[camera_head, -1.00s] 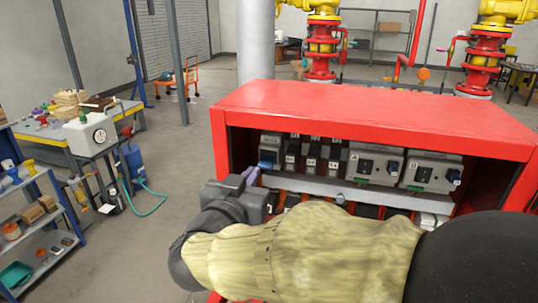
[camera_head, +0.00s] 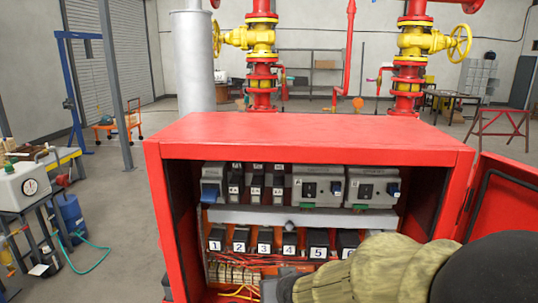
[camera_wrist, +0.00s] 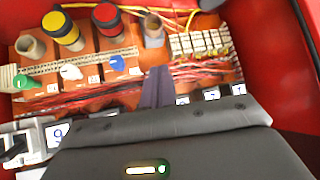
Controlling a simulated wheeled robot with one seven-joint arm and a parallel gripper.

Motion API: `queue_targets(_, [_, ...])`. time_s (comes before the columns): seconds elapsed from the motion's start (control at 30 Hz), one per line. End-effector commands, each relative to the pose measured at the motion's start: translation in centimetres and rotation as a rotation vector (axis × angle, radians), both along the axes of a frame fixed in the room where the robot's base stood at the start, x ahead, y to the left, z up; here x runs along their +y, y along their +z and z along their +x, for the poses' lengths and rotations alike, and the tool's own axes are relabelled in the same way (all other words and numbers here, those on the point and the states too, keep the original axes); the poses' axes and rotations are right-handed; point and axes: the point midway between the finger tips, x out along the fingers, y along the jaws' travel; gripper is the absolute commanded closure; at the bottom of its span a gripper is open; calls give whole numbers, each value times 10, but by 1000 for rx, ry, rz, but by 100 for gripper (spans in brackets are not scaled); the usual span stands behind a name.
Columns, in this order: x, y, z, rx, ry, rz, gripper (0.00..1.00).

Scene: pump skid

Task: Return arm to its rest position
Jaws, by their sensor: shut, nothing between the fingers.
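My arm, in a tan sleeve (camera_head: 375,272), reaches in from the lower right of the head view to the lower front of the open red cabinet (camera_head: 310,130). Its grey wrist end shows at the bottom edge; the fingers are hidden there. In the wrist view my gripper (camera_wrist: 158,73) shows as dark purplish fingers, shut and empty. The fingers point toward the cabinet's inside, over the red wires; I cannot tell whether they touch anything.
The cabinet holds numbered black blocks (camera_head: 264,241), grey switch units (camera_head: 318,187) and a terminal strip (camera_head: 233,274). The wrist view shows a yellow knob (camera_wrist: 58,24) and a red knob (camera_wrist: 106,18). The open red door (camera_head: 505,205) stands at right.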

Motion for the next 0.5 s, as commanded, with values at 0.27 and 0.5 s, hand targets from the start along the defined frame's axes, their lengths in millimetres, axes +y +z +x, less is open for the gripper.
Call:
queue_targets(0.27, [-106, -83, -92, 464, -133, -86, 100])
queue_targets(0.5, [-130, -95, -124, 591, -179, -116, 100])
